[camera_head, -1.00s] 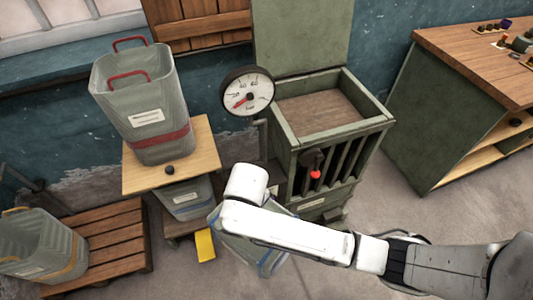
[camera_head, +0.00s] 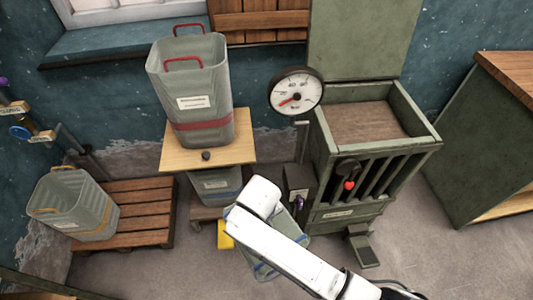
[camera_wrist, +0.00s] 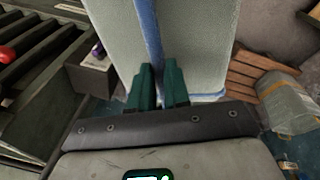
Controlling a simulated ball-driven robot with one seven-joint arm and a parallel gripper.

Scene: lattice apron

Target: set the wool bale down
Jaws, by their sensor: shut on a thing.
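The wool bale (camera_wrist: 195,38) is a pale grey-green block with a blue strap, filling the upper middle of the wrist view. My gripper (camera_wrist: 158,88), with dark green fingers, is shut on it at the blue strap. In the head view the bale (camera_head: 262,267) shows partly below my white arm, above the floor and in front of the cabinet. My arm hides much of it there, and the fingers are hidden. I cannot tell whether its underside touches anything.
A green slatted press-like cabinet (camera_head: 345,215) with an open top (camera_head: 372,122) and a dial (camera_head: 296,91) stands right of the bale. A wooden pallet (camera_head: 140,205) bears another bin (camera_head: 72,203). Grey floor (camera_head: 200,275) is clear in front.

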